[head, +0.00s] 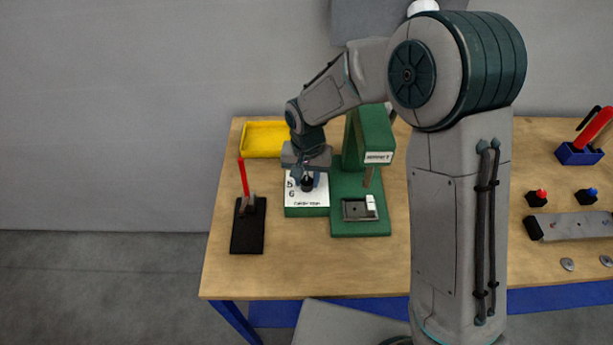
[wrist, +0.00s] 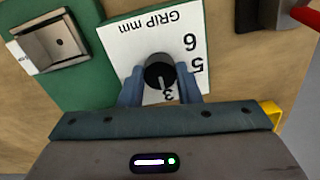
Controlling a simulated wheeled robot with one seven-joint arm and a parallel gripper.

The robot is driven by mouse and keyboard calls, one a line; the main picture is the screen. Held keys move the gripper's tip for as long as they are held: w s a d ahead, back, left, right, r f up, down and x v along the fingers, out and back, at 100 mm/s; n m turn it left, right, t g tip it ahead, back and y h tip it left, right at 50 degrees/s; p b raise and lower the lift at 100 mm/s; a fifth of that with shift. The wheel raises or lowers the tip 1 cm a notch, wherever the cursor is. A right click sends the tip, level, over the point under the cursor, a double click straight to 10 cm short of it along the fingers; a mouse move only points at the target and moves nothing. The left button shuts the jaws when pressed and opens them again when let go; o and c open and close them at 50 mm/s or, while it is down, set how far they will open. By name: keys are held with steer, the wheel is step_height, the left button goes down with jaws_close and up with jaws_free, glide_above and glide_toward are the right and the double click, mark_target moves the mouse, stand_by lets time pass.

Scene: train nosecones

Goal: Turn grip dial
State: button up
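The grip dial (wrist: 157,68) is a round black knob with a pale pointer line, on a white plate marked "GRIP mm" (wrist: 128,40). In the wrist view the plate appears upside down, and 6, 5 and 3 can be read. The pointer line runs down the picture towards the 3. My gripper (wrist: 160,80) has one blue-grey finger on each side of the knob, and no clear gap shows between them and it. In the head view my gripper (head: 307,178) is over the plate (head: 305,199), partly hiding the dial.
A green press-like stand (head: 376,135) rises just right of the plate. A black base with a red lever (head: 244,180) stands to the left, and a yellow tray (head: 263,138) behind. My arm hides the table's middle. Red and blue knobbed blocks (head: 536,197) sit farther right.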

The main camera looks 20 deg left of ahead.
steer(key=shift+n, duration=0.3)
steer(key=shift+n+b, duration=0.7)
steer(key=shift+n, duration=0.3)
steer(key=n+b, duration=0.1)
steer(key=n, duration=0.2)
steer(key=shift+n, duration=0.3)
steer(key=n, duration=0.3)
steer(key=shift+n+b, duration=0.3)
steer(key=shift+b, duration=0.05)
steer(key=n, duration=0.3)
steer(key=shift+r+n, duration=0.1)
steer(key=shift+n, duration=0.2)
steer(key=n+p, duration=0.1)
steer(key=n, duration=0.4)
steer(key=shift+a+n+p, duration=0.1)
steer(key=shift+n+p, duration=0.7)
steer(key=shift+n, duration=2)
steer(key=o, duration=1)
steer(key=shift+c, duration=0.2)
